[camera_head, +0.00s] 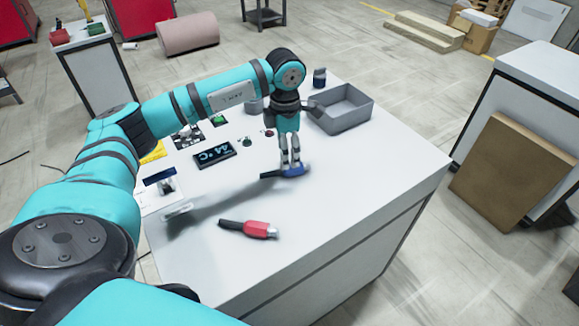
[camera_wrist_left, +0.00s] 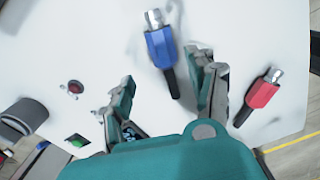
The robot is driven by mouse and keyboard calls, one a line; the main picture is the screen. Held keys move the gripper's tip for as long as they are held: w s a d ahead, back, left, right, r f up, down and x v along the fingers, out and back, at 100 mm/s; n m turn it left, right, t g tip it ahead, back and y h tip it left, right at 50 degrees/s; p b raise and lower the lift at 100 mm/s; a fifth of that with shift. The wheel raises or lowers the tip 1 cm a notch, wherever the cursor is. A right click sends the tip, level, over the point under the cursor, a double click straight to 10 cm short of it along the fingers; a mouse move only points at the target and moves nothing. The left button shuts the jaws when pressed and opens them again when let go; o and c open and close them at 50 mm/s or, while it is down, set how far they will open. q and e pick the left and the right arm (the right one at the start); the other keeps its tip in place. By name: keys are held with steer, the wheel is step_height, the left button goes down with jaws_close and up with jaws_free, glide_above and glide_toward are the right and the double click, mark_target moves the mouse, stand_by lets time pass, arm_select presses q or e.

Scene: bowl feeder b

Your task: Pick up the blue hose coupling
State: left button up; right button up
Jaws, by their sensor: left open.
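The blue hose coupling (camera_head: 294,171) lies on the white table, with a metal tip and a dark hose end. My left gripper (camera_head: 290,164) points down right over it in the head view and partly covers it. In the left wrist view the blue coupling (camera_wrist_left: 160,48) is ahead of the fingertips, with its dark end reaching toward the gap between them. The left gripper (camera_wrist_left: 168,88) is open, and nothing is held between its fingers. A red hose coupling (camera_head: 258,229) lies nearer on the table; it also shows at the right in the wrist view (camera_wrist_left: 262,90). My right gripper is not seen.
A grey open bin (camera_head: 342,112) stands at the table's back right. A temperature display (camera_head: 214,153), buttons and a grey cylinder (camera_head: 254,105) are on the far left part of the table. The table's right front area (camera_head: 350,210) is clear.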

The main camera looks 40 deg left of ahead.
mark_target(284, 171)
arm_select(q)
steer(key=shift+s+f+p, duration=0.25)
steer(key=shift+f+p, duration=0.2)
steer(key=shift+f, duration=0.1)
steer(key=f, duration=0.1)
steer(key=f+p, duration=0.1)
steer(key=f, duration=0.1)
steer(key=shift+s+d+f, duration=0.15)
steer(key=shift+s+f, duration=0.05)
steer(key=shift+f, duration=0.45)
steer(key=shift+w, duration=0.1)
steer(key=shift+c, duration=0.4)
steer(key=shift+c, duration=1)
jaws_close()
